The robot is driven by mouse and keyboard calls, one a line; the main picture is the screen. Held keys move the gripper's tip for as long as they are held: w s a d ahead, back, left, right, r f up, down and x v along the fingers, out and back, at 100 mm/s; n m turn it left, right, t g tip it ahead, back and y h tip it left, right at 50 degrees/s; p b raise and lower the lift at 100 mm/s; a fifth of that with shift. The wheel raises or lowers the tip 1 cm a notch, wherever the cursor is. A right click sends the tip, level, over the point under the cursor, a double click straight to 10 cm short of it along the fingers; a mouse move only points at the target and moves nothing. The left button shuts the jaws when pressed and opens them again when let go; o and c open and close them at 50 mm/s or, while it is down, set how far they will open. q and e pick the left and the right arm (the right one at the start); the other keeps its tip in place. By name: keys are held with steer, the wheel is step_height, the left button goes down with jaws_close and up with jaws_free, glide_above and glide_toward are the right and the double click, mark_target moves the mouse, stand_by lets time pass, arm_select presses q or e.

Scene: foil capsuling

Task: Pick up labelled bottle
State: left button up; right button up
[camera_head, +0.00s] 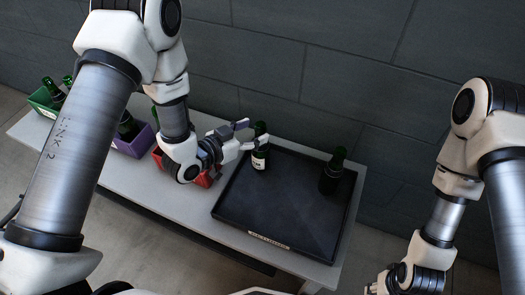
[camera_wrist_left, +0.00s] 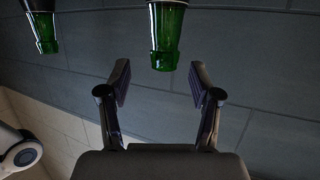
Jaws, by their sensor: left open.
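The labelled bottle (camera_head: 259,160) is dark green with a pale label and stands upright in the black tray (camera_head: 290,215), near its back left corner. My left gripper (camera_head: 254,132) is open beside the bottle's neck, its fingers pointing right. In the left wrist view the green bottle neck (camera_wrist_left: 165,45) hangs inverted in the picture, just beyond the open fingertips (camera_wrist_left: 158,76) and roughly centred between them. I see no grip on it. My right gripper (camera_head: 380,284) is at the bottom edge, partly cut off, and its jaws are unclear.
A second dark bottle (camera_head: 332,172) stands at the tray's back right; it also shows in the left wrist view (camera_wrist_left: 43,32). Green (camera_head: 42,103), purple (camera_head: 134,146) and red (camera_head: 205,180) bins line the table's left. The tray's middle is clear. A grey wall (camera_head: 310,60) stands behind.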

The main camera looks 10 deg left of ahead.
mark_target(256, 128)
arm_select(q)
steer(key=x, duration=0.4)
steer(key=shift+w+a, duration=0.15)
steer(key=shift+a, duration=0.05)
jaws_close()
steer(key=shift+r, duration=0.1)
